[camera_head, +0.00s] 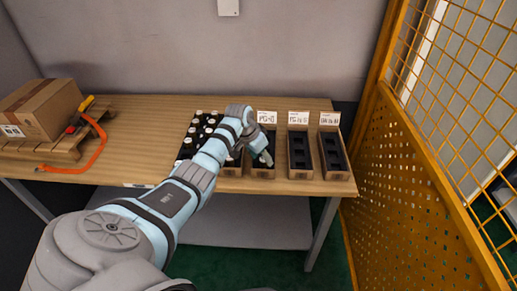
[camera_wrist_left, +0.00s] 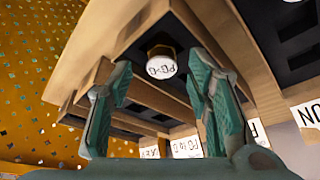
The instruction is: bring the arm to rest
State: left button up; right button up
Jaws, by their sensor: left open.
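My left gripper (camera_head: 265,158) hangs over the labelled bin at the left of the bin row in the head view. In the left wrist view its two teal fingers (camera_wrist_left: 160,72) stand apart with nothing gripped between them. A round white-faced part marked like "PG-0" (camera_wrist_left: 160,64) sits in a bin just beyond the fingertips, and it appears apart from them. My left arm reaches out from the lower left across the table. My right gripper does not show.
On the wooden table (camera_head: 135,110) are a dark crate of white-capped items (camera_head: 190,143), two more labelled bins (camera_head: 299,174) (camera_head: 336,175), and a cardboard box (camera_head: 45,110) on a pallet with an orange strap (camera_head: 95,152). A yellow mesh fence (camera_head: 405,190) stands at right.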

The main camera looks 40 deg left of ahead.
pick_arm(q)
jog(key=d+v, duration=0.1)
jog(key=v, duration=0.9)
jog(key=s+d+f+m+g, duration=0.1)
jog(key=s+d+f, duration=1.05)
jog(key=f, duration=0.25)
jog(key=s+d+n+y, duration=0.1)
jog(key=s+d, duration=0.2)
jog(key=s, duration=0.6)
jog(key=s+d+n+y, duration=0.1)
jog(key=s+d, duration=0.2)
jog(key=s, duration=0.6)
notch_tip(320, 180, down, 21)
jog(key=s+a+g, duration=0.1)
jog(key=s+a, duration=0.1)
jog(key=s+f+g, duration=0.1)
jog(key=s+f, duration=1.1)
jog(key=s, duration=0.2)
jog(key=shift+a+h, duration=0.25)
jog(key=shift+h, duration=0.05)
